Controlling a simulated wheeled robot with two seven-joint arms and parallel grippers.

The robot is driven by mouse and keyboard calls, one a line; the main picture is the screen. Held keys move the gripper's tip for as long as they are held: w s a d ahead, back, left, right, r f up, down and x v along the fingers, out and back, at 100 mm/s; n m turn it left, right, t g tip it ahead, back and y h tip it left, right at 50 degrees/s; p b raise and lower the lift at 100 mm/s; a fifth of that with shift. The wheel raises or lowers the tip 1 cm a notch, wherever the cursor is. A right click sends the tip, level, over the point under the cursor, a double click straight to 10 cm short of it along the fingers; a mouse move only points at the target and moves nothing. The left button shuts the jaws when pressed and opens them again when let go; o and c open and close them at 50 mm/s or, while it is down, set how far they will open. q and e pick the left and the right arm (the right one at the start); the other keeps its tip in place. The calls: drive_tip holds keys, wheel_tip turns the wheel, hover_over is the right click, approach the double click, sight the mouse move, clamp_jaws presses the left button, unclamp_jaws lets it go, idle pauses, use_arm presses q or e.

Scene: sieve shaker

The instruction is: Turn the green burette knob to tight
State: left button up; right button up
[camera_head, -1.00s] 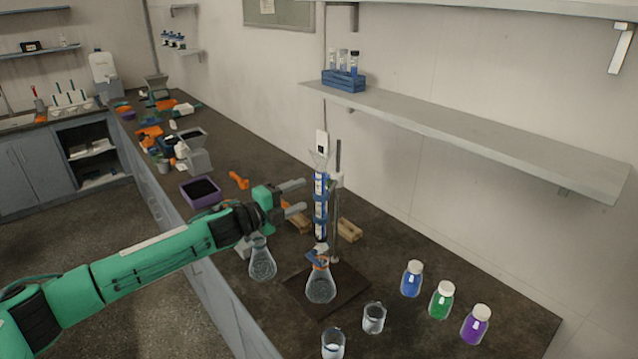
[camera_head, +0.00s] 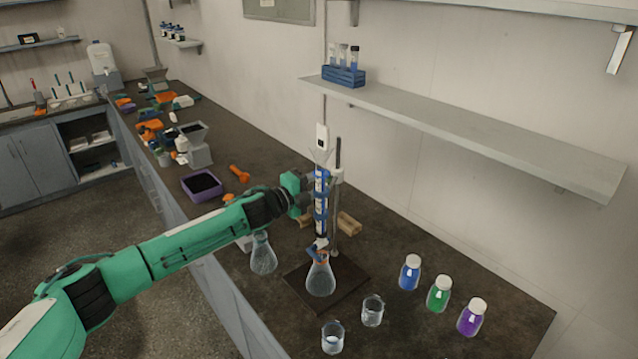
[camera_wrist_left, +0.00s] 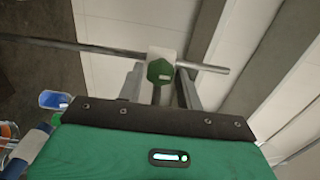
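The burette (camera_head: 320,205), a tall tube with blue bands, stands upright on its stand over a conical flask (camera_head: 320,277). A green six-sided knob (camera_wrist_left: 160,70) on a pale clamp block shows in the left wrist view. I cannot make the knob out in the head view. My left gripper (camera_head: 314,182) is at the upper part of the burette. In the wrist view its two grey fingers (camera_wrist_left: 160,82) are apart, one on each side below the knob. I cannot tell whether they touch it. My right gripper is out of view.
A metal rod (camera_wrist_left: 75,45) crosses behind the knob in the wrist view. Another conical flask (camera_head: 263,255) stands left of the stand base (camera_head: 350,290). Two beakers (camera_head: 372,310) (camera_head: 333,338) and blue, green and purple bottles (camera_head: 439,294) stand to the right. A shelf (camera_head: 460,130) overhangs the bench.

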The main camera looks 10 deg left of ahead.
use_arm(q)
drive_tip(key=c, duration=0.5)
drive_tip(key=m+b, duration=0.2)
drive_tip(key=m, duration=0.3)
drive_tip(key=shift+f+m, duration=0.1)
drive_tip(key=shift+m, duration=0.2)
drive_tip(key=o, duration=1)
drive_tip(key=shift+c, duration=0.2)
